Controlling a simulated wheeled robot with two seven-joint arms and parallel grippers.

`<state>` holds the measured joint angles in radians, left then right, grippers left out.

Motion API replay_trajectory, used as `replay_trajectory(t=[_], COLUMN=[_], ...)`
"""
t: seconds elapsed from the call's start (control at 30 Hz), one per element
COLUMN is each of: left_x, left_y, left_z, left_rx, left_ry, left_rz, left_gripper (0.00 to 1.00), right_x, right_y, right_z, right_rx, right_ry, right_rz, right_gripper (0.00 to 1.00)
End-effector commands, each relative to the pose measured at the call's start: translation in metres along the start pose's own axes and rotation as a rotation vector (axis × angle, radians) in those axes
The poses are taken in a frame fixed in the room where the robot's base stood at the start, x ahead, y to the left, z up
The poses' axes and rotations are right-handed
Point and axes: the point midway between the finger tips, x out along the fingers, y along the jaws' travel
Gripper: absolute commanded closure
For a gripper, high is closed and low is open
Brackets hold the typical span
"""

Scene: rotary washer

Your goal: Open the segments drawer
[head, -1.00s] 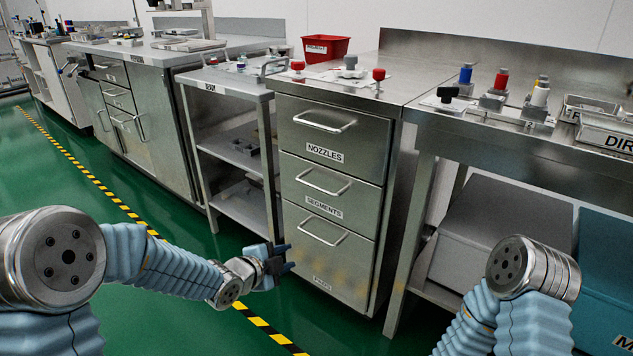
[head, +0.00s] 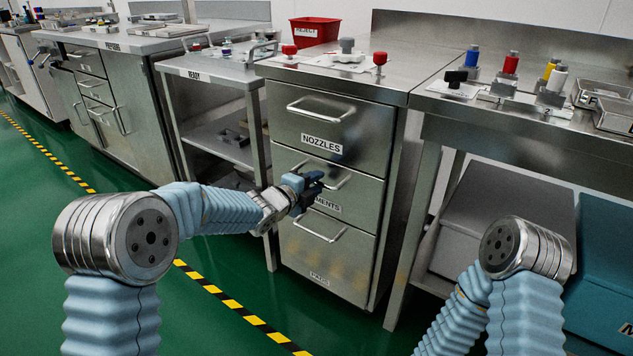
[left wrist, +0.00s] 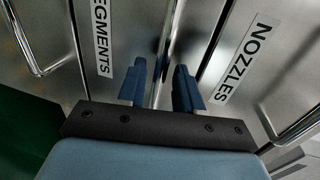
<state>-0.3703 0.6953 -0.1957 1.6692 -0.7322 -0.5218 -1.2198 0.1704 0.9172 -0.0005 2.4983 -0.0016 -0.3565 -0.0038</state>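The segments drawer (head: 362,203) is the middle of three steel drawers and is shut. Its bar handle (head: 343,181) shows just past my left gripper (head: 316,183), which covers part of the SEGMENTS label. In the left wrist view the gripper's two blue fingers (left wrist: 160,85) are apart, in front of the cabinet. They lie between the SEGMENTS label (left wrist: 103,45) and the NOZZLES label (left wrist: 242,65). A bar-like edge runs between the fingers; I cannot tell if it is the handle or whether they touch it. My right gripper is out of view.
The nozzles drawer (head: 365,122) above and the pads drawer (head: 350,264) below are shut. An open-shelf table (head: 207,70) stands to the left, and a steel workbench (head: 530,125) to the right. The green floor (head: 210,330) in front is clear.

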Motion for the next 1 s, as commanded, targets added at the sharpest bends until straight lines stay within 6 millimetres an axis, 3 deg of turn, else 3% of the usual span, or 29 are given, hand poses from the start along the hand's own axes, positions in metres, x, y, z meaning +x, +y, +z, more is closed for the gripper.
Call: replay_trajectory(t=[0.13,0.4,0.67,1.0], left_x=[0.0108,0.0125,0.0123,0.0122], left_y=[0.0005,0.0005,0.0006,0.0011], left_z=[-0.0001,0.0001,0.0001,0.0002], left_rx=[-0.001,-0.001,-0.001,-0.001], left_ry=[0.0,0.0,0.0,0.0], left_rz=[0.001,0.0,0.0,0.001], left_gripper=[0.65,0.65,1.0,1.0], right_x=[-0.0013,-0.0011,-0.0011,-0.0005], right_y=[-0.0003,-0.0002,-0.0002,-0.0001], right_z=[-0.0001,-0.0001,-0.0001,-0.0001], right_rx=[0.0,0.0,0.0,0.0], right_ry=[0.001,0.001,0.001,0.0], right_rz=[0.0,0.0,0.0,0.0], right_gripper=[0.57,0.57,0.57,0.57])
